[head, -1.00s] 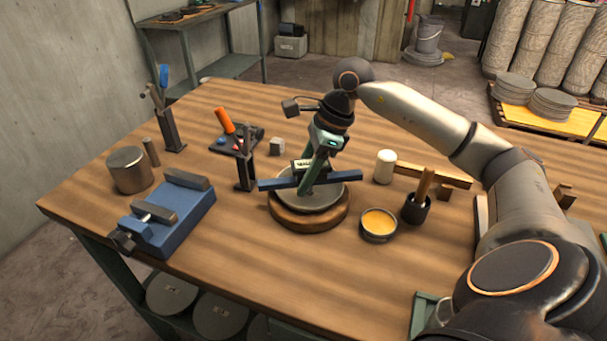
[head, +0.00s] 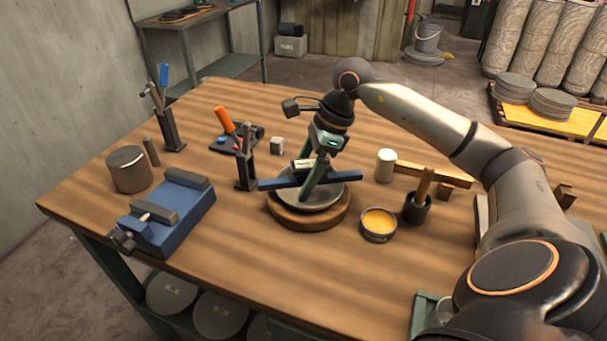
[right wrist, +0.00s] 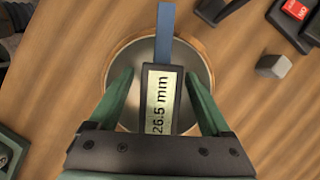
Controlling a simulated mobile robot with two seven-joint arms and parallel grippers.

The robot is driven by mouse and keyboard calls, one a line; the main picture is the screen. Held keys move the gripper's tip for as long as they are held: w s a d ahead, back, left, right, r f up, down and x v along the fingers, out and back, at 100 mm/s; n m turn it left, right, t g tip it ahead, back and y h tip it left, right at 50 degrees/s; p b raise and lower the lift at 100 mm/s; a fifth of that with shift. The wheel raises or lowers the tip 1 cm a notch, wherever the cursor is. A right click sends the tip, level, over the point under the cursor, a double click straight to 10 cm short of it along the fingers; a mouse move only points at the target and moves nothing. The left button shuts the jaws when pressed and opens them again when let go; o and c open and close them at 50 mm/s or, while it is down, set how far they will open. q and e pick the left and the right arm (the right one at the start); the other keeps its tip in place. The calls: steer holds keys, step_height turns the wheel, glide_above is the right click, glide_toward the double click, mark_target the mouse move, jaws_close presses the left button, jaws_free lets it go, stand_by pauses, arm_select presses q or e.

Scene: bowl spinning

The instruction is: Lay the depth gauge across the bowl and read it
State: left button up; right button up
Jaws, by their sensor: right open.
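The depth gauge (head: 335,181) lies across the metal bowl (head: 318,203), its blue bar reaching past the rim on both sides. The bowl rests on a round wooden base (head: 310,224). In the right wrist view the gauge's display (right wrist: 161,104) reads 26.5 mm, and part of its blue bar (right wrist: 165,35) shows over the bowl's grey inside (right wrist: 140,62). My right gripper (head: 308,190) is over the bowl with its green fingers spread on either side of the gauge, apart from it. It also shows in the right wrist view (right wrist: 160,85). My left gripper is not in view.
A blue vise (head: 180,222) and a metal cylinder (head: 129,170) stand at the left. The front of the table (head: 260,270) is clear.

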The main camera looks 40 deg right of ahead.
steer(key=p+v, duration=0.1)
steer(key=v, duration=1.1)
steer(key=shift+s+d+r, duration=0.1)
steer(key=shift+r, duration=0.2)
steer(key=shift+f, duration=0.1)
